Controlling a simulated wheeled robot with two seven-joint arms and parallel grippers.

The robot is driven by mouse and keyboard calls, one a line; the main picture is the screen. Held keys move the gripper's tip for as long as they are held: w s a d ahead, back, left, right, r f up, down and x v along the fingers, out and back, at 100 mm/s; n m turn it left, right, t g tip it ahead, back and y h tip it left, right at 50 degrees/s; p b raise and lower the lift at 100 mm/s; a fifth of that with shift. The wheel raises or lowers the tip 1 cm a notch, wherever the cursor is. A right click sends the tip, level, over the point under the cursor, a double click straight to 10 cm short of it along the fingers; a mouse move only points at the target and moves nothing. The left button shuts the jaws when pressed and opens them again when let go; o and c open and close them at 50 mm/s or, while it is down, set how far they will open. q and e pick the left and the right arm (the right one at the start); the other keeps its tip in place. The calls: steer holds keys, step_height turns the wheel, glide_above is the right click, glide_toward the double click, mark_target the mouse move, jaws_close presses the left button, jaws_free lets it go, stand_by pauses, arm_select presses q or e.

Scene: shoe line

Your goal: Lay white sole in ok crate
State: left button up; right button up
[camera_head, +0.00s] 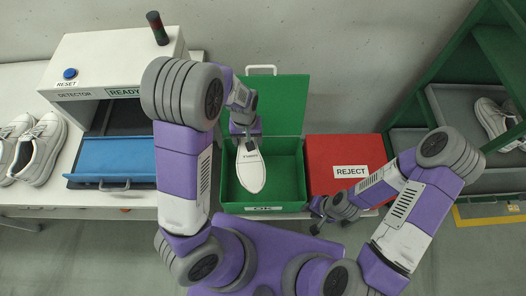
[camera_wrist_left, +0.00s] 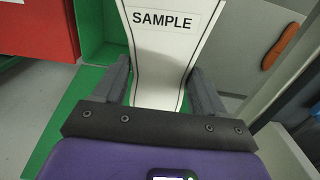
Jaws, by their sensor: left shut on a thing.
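The white sole (camera_head: 250,170) hangs toe-down from my left gripper (camera_head: 246,134), over the open green OK crate (camera_head: 292,207). In the left wrist view the sole (camera_wrist_left: 164,60) bears a SAMPLE label, and the fingers of my left gripper (camera_wrist_left: 162,92) are shut on its end, one on each side. The green crate wall (camera_wrist_left: 92,28) shows behind it there. Whether the sole touches the crate floor cannot be told. My right gripper (camera_head: 318,215) is low, in front of the red REJECT crate (camera_head: 345,155), apart from the sole; its jaw opening is too small to read.
The OK crate's green lid (camera_head: 285,100) stands raised at the back. The detector (camera_head: 110,65) with its blue tray (camera_head: 120,158) is at left, beside a pair of white shoes (camera_head: 40,150). A green rack (camera_head: 430,70) with a shoe (camera_head: 495,118) stands at right.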

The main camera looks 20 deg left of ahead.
arm_select(q)
steer(key=shift+w+d+f+n+b, duration=0.15)
steer(key=shift+f+n+b, duration=2.95)
steer(key=shift+f, duration=3.45)
steer(key=shift+d+f+n+b, duration=0.25)
steer(key=shift+f+n+b, duration=2.9)
steer(key=shift+f, duration=3.45)
steer(key=shift+w+d+f+n+b, duration=0.15)
steer(key=shift+f+n+b, duration=2.95)
steer(key=shift+f, duration=3.45)
steer(key=shift+m+b, duration=0.7)
steer(key=shift+m, duration=0.05)
steer(key=o, duration=1.3)
steer(key=shift+s, duration=0.1)
step_height(320, 180, up, 8)
steer(key=p, duration=0.3)
steer(key=shift+f, duration=0.2)
